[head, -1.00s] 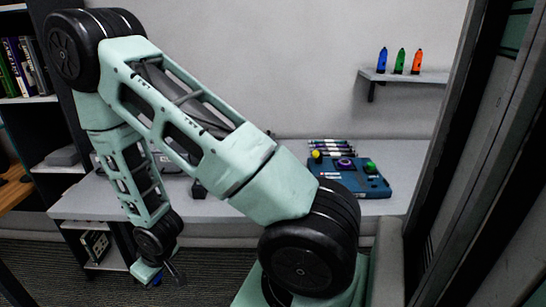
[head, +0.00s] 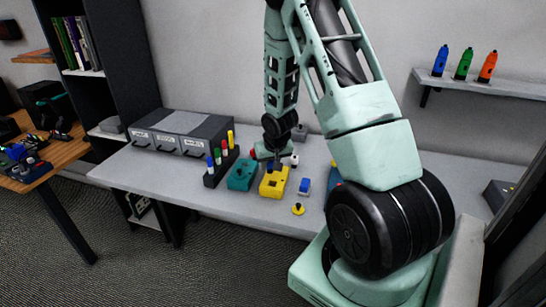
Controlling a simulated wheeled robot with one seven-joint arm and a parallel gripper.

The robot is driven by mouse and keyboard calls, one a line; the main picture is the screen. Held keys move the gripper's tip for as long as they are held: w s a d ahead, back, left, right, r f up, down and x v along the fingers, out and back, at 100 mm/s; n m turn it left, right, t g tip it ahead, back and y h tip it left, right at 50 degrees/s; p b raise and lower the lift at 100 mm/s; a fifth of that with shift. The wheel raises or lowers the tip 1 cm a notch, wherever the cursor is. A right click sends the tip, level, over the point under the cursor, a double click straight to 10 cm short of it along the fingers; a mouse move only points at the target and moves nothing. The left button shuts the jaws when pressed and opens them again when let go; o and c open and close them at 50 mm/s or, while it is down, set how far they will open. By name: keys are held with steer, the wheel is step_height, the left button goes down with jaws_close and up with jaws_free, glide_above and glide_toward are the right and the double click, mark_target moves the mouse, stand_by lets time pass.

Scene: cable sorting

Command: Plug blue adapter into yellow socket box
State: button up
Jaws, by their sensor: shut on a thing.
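The yellow socket box (head: 273,184) sits on the grey table near the middle of the head view. My gripper (head: 272,162) is down at the top of the yellow box, pointing downward. It is shut on a small dark blue thing, which I take as the blue adapter (head: 275,167); little of it shows between the fingers and the box. Whether the adapter is seated in a socket or only just above it I cannot tell.
A teal box (head: 241,175) and a rack of coloured markers (head: 220,165) stand left of the yellow box. A blue block (head: 304,186) and a yellow knob (head: 298,209) lie to its right. Grey labelled drawers (head: 182,133) stand behind left.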

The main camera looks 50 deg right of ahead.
steer(key=shift+s+d+r, duration=0.1)
steer(key=shift+s+d, duration=0.05)
steer(key=shift+d, duration=0.35)
steer(key=b, duration=0.5)
glide_above(271, 183)
steer(key=s, duration=0.1)
steer(key=shift+s+a+f, duration=0.1)
steer(key=shift+a+f, duration=0.15)
steer(key=shift+f, duration=1.05)
steer(key=shift+s+a+f, duration=0.1)
steer(key=shift+a+f, duration=0.1)
steer(key=shift+f, duration=1.05)
steer(key=shift+f, duration=0.55)
